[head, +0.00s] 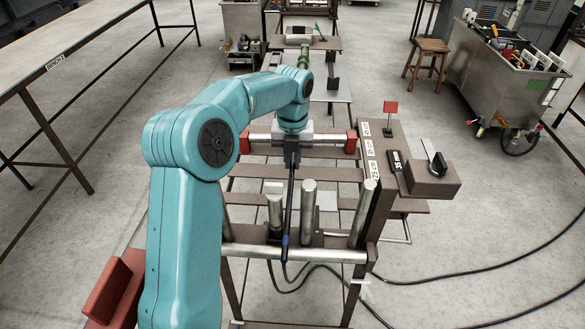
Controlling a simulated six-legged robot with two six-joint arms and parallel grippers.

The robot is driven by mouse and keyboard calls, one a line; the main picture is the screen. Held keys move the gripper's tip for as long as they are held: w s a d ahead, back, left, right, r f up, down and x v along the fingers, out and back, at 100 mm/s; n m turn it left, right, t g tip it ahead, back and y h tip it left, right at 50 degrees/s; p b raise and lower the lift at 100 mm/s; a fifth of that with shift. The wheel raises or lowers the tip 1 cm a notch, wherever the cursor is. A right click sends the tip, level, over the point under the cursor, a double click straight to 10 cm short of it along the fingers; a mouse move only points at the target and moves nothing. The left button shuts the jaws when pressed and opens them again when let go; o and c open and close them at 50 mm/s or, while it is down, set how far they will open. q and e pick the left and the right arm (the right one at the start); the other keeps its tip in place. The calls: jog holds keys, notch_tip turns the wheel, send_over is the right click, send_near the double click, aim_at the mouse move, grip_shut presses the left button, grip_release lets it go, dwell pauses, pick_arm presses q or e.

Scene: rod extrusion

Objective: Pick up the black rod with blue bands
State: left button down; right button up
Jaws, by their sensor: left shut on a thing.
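My left gripper (291,158) points down over the rack in the middle of the head view and is shut on the black rod (289,205). The rod is thin and hangs nearly upright below the jaws. A blue band (285,240) shows near its lower end; the top of the rod is hidden by the gripper. The rod passes between two metal posts (309,210), and its lower end is close to a horizontal metal bar (320,256). I cannot tell whether it touches the bar. My right gripper is not in view.
A bar with red ends (351,142) lies behind the gripper. Black cables (440,285) cross the floor. A long bench (75,45) is at left, a stool (427,60) and metal cart (490,75) at right.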

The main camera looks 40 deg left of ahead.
aim_at(293, 165)
pick_arm(q)
notch_tip(293, 165, up, 16)
jog(key=p, duration=0.2)
jog(key=shift+p, duration=0.35)
